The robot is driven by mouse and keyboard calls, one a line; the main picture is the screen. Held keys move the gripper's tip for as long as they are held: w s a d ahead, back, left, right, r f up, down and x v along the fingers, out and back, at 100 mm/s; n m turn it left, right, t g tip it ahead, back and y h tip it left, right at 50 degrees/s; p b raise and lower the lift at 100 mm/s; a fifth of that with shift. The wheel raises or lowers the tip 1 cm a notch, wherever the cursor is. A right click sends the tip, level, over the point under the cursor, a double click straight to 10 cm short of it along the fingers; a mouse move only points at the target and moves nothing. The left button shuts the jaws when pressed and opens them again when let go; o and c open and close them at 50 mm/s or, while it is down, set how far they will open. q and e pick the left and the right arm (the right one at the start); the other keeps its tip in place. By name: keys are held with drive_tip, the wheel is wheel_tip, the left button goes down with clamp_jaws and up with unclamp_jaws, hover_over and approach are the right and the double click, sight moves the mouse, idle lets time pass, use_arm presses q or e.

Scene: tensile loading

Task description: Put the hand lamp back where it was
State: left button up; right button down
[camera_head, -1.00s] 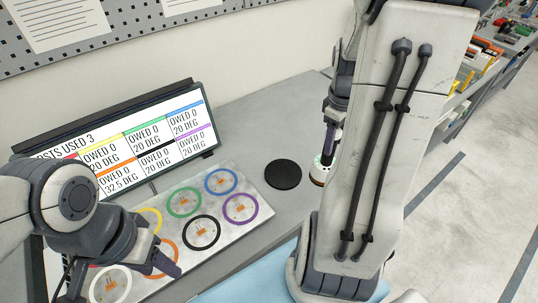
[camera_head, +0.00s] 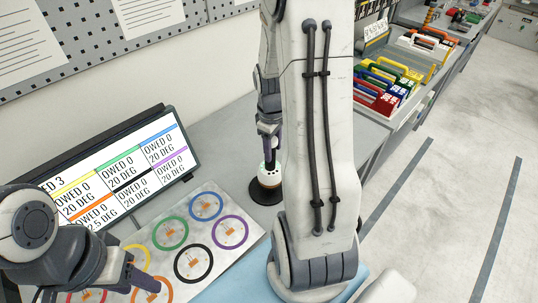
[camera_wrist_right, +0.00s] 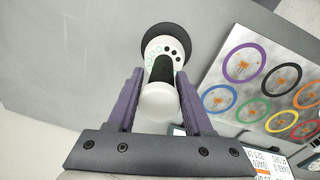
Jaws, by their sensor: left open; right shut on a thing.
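The hand lamp (camera_head: 269,178) has a white round head and a dark handle, and it stands upright with its head down over the black round pad (camera_head: 262,197). In the right wrist view the lamp (camera_wrist_right: 157,103) shows between the fingers, its white end toward me and the black pad (camera_wrist_right: 189,40) behind its head. My right gripper (camera_head: 269,150) is shut on the lamp's handle. Whether the head touches the pad is hard to tell. My left gripper (camera_head: 132,278) is open and empty, low at the left above the ring board.
A board with coloured rings (camera_head: 190,248) lies left of the pad. A screen (camera_head: 120,175) stands behind it. A perforated wall panel (camera_head: 90,75) is at the back. Coloured cases (camera_head: 385,90) stand on the far right bench. Grey bench top around the pad is clear.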

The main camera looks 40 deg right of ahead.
drive_tip(key=shift+w+a+f, duration=0.3)
drive_tip(key=shift+w+f, duration=0.05)
drive_tip(key=shift+w, duration=0.1)
wheel_tip(320, 180, down, 4)
drive_tip(key=shift+r+p, duration=0.1)
drive_tip(key=shift+p, duration=0.5)
drive_tip(key=shift+f, duration=0.3)
drive_tip(key=shift+c, duration=1.5)
unclamp_jaws()
drive_tip(key=shift+r, duration=0.15)
